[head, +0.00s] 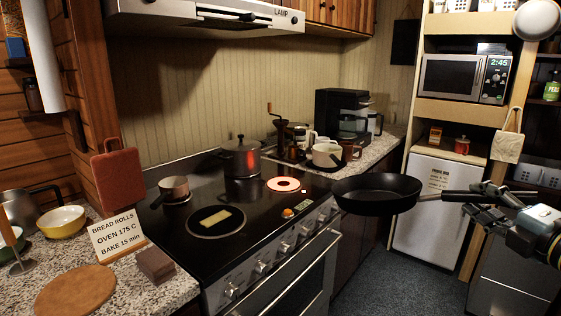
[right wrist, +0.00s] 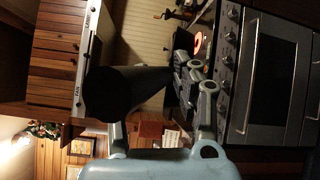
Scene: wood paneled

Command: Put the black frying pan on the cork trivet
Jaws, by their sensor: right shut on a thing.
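The black frying pan (head: 377,194) is held level in the air, right of the stove's front edge. Its handle points right into my right gripper (head: 482,196), which is shut on it. In the right wrist view, the gripper's grey fingers (right wrist: 195,85) show beside a large dark shape that looks like the pan (right wrist: 112,92). The round brown cork trivet (head: 75,291) lies flat and bare on the granite counter at the lower left of the head view, far left of the pan. My left gripper is not in view.
The black cooktop (head: 245,222) lies between pan and trivet, with a small saucepan (head: 174,189), a lidded pot (head: 241,158) and a glowing red burner (head: 284,184). Beside the trivet stand a bread-rolls sign (head: 118,235), a brown block (head: 155,264) and a yellow bowl (head: 62,221).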

